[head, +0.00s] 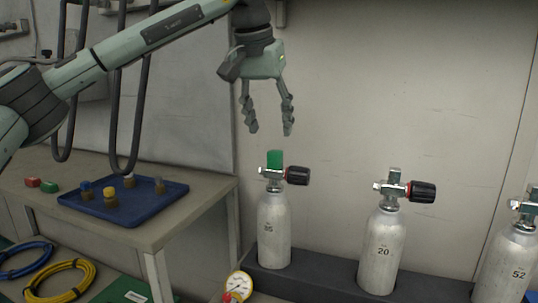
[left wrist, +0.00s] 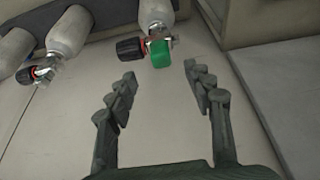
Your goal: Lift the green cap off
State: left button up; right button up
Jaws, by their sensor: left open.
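The green cap (head: 275,159) sits on top of the valve of the left silver cylinder (head: 274,230), marked 35 or similar. The cap also shows in the left wrist view (left wrist: 160,52), beyond the fingertips and between their lines. My left gripper (head: 268,131) points down above the cap, with a small gap between fingertips and cap in the head view. Its two fingers are apart with nothing between them; they also show in the left wrist view (left wrist: 160,80). A black knob (head: 298,175) sticks out to the right of the cap's valve. My right gripper is in neither view.
Cylinder 20 (head: 382,249) and cylinder 52 (head: 508,266) stand to the right in a dark rack (head: 335,284). A table (head: 204,205) at left holds a blue tray (head: 150,208) with several small fittings. A gauge (head: 238,286) is at the front. Black hoses (head: 137,120) hang at left.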

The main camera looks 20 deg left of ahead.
aim_at(274, 151)
pick_arm(q)
jog(key=x, duration=0.7)
jog(key=shift+w+a+f, duration=0.1)
jog(key=shift+w+f, duration=0.1)
jog(key=shift+f, duration=0.05)
jog(key=shift+c, duration=0.5)
jog(key=c, duration=0.8)
